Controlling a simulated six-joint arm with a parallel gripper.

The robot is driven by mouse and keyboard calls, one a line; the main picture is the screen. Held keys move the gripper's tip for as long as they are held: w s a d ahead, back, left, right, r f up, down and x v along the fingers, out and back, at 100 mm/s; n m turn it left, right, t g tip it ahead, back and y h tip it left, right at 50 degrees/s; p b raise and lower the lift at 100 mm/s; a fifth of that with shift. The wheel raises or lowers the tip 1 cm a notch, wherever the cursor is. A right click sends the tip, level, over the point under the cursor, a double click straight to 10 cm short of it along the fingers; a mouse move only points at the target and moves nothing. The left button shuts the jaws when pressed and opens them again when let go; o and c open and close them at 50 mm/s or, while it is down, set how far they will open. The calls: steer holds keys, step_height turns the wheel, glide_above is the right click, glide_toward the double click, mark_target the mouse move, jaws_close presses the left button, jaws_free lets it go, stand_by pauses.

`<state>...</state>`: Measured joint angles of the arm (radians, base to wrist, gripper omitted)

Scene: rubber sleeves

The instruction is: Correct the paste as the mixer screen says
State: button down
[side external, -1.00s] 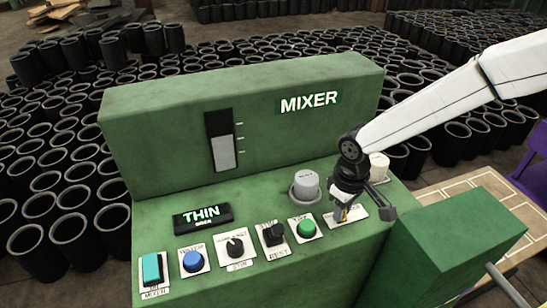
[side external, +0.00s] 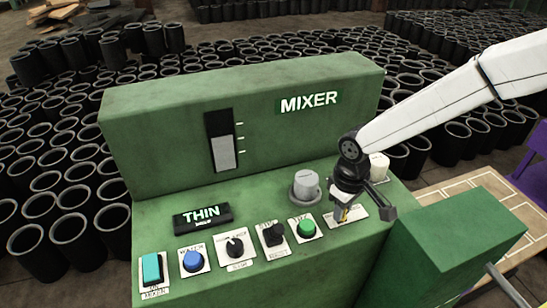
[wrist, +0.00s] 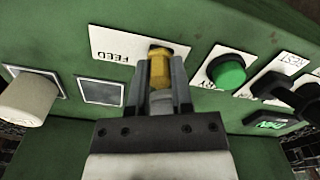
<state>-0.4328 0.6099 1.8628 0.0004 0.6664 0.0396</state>
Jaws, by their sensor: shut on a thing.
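The green mixer (side external: 240,105) has a small black screen (side external: 203,216) that reads THIN, with a smaller line under it too blurred to read. My gripper (side external: 343,212) is at the right end of the panel, over the FEED plate (side external: 360,212). In the wrist view my gripper (wrist: 158,80) is shut on a yellow control (wrist: 160,68) on the FEED plate (wrist: 120,46). Left of it in the side view are a green button (side external: 306,228), a black knob (side external: 273,235), a black-and-white dial (side external: 235,246), a blue button (side external: 193,261) and a teal switch (side external: 151,268).
A grey round knob (side external: 305,187) stands close behind and left of my gripper. A level gauge (side external: 223,140) is on the upright back. A white cylinder (wrist: 28,98) stands beside a grey square (wrist: 101,91). Many black sleeves (side external: 60,190) surround the mixer.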

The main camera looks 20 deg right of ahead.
mark_target(357, 215)
steer(key=shift+d, duration=2.25)
steer(key=c, duration=0.5)
jaws_free()
steer(key=shift+d, duration=0.1)
steer(key=shift+r, duration=0.1)
steer(key=shift+r, duration=3.8)
